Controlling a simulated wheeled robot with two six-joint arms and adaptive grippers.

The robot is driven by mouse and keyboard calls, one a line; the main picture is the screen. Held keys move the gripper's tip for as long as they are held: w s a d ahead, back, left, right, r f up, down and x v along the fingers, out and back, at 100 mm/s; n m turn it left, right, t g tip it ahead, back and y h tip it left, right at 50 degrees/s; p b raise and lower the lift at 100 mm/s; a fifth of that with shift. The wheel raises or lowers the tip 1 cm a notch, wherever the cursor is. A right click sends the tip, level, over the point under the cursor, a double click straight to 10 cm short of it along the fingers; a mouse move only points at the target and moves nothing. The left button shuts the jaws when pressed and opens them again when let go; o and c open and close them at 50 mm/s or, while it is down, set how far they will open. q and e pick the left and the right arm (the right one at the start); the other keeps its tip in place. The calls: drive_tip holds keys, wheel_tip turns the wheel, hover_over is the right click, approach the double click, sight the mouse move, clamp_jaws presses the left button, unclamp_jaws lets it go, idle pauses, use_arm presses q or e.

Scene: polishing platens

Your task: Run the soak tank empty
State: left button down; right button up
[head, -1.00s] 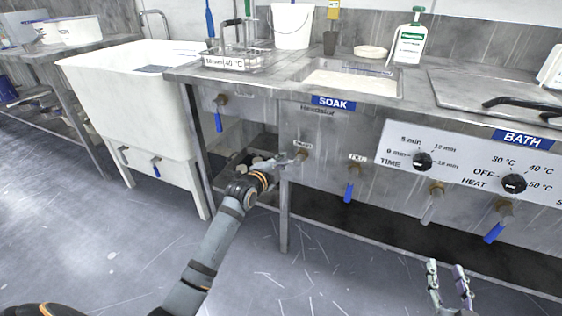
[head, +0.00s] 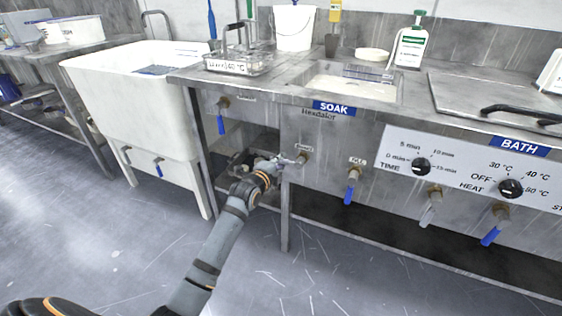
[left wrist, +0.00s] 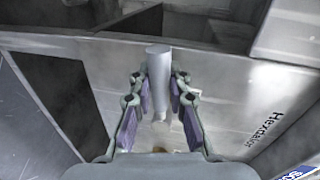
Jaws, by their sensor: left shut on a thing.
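On the panel below is a small brass valve (head: 303,158) with a label too small to read. My left gripper (head: 284,163) is at this valve, shut on its grey lever. In the left wrist view the grey lever (left wrist: 159,75) stands between the two fingers of my left gripper (left wrist: 160,100). The valve body is mostly hidden there. My right gripper is out of view.
A valve with a blue lever (head: 349,190) hangs to the right, and another blue lever (head: 221,124) to the left. A wire basket (head: 238,64) stands on the bench. A white sink (head: 135,95) is at left. The floor in front is clear.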

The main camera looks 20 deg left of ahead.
use_arm(q)
drive_tip(key=shift+f, duration=0.2)
drive_tip(key=c, duration=1.3)
unclamp_jaws()
drive_tip(key=shift+r, duration=0.15)
drive_tip(key=shift+s, duration=0.1)
drive_tip(key=s, duration=0.4)
drive_tip(key=s+r, duration=0.1)
drive_tip(key=s, duration=0.2)
drive_tip(key=s+r, duration=0.1)
drive_tip(key=s, duration=0.3)
drive_tip(key=shift+s+a+r, duration=0.15)
drive_tip(key=shift+s+a, duration=0.15)
drive_tip(key=shift+s, duration=0.05)
